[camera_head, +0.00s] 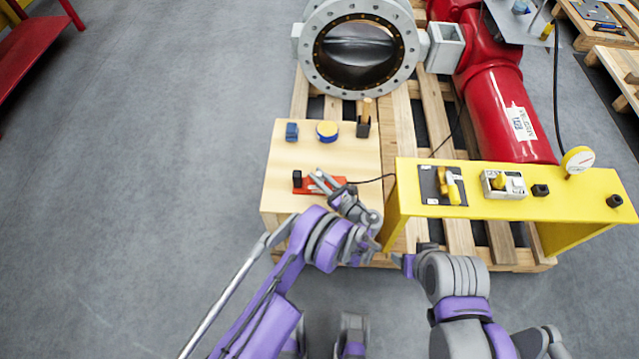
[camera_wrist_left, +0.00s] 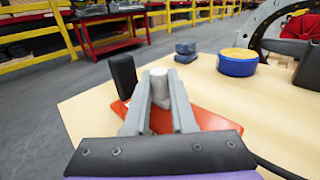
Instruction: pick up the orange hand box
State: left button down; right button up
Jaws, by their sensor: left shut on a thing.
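The orange hand box (camera_head: 335,182) lies flat on the light wooden table top, with a black block at its left end and a black cable running off to the right. My left gripper (camera_head: 320,181) reaches over the box from the near side. In the left wrist view, the gripper (camera_wrist_left: 160,85) is shut on an upright grey cylinder that stands up from the orange hand box (camera_wrist_left: 200,119). The box's middle is partly hidden by the fingers.
A blue block (camera_head: 292,131), a blue-and-yellow round can (camera_head: 327,131) and a black holder with a wooden handle (camera_head: 363,126) stand farther back on the table. A yellow bench (camera_head: 415,208) with tools borders it on the right. A large grey valve (camera_head: 308,58) stands behind.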

aim_at(320, 174)
dwell(0.4)
pick_arm(q)
notch_tip(320, 174, up, 9)
jog(key=shift+f, duration=4.1)
jog(key=shift+f, duration=0.6)
jog(key=c, duration=0.7)
grip_release()
